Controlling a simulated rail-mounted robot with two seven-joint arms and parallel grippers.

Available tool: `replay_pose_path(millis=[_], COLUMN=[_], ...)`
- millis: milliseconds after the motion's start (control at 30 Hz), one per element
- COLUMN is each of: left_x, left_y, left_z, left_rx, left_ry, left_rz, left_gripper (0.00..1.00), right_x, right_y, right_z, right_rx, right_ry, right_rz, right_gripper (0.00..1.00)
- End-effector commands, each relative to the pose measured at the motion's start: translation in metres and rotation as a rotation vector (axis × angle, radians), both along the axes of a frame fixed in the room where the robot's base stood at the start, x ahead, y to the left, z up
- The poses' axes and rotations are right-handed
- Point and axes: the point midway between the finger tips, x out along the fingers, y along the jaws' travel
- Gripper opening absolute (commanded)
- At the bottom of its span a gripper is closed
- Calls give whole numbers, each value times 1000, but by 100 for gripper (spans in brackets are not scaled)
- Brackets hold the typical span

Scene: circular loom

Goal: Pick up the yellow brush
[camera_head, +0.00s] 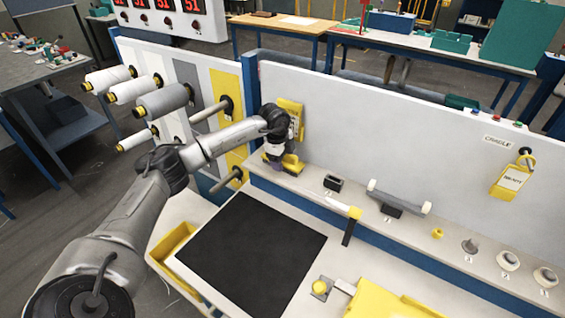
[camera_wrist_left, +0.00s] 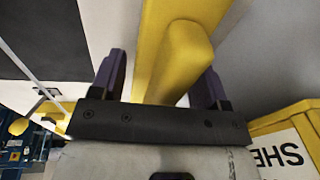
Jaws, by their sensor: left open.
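The yellow brush (camera_head: 292,163) sits at the left end of the pale ledge, against the white panel. My left gripper (camera_head: 274,162) reaches down beside it and partly hides it. In the left wrist view the brush's thick yellow handle (camera_wrist_left: 182,60) lies between the two purple fingers of my left gripper (camera_wrist_left: 162,78). The fingers are apart, one on each side of the handle, with a gap at the left finger. The right finger looks close to the handle; I cannot tell if it touches. My right gripper is not in view.
A yellow lettered holder (camera_head: 293,112) is on the white panel (camera_head: 400,125) just behind my left wrist. A black mat (camera_head: 250,250) lies clear in front.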

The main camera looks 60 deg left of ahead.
Motion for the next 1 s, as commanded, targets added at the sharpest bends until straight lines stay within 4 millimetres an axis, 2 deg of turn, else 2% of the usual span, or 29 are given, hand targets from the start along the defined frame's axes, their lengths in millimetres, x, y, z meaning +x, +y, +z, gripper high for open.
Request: replay_pose_path(millis=[233, 700, 1000], left_x=[0, 1, 1], left_y=[0, 0, 0], left_z=[-2, -2, -1], left_rx=[0, 0, 1], left_ry=[-1, -1, -2], left_rz=[0, 0, 0], left_gripper=[69, 24, 24], right_x=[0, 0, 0], right_y=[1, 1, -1], right_z=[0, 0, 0], right_rx=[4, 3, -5], right_ry=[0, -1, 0], right_rz=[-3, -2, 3], right_gripper=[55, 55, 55])
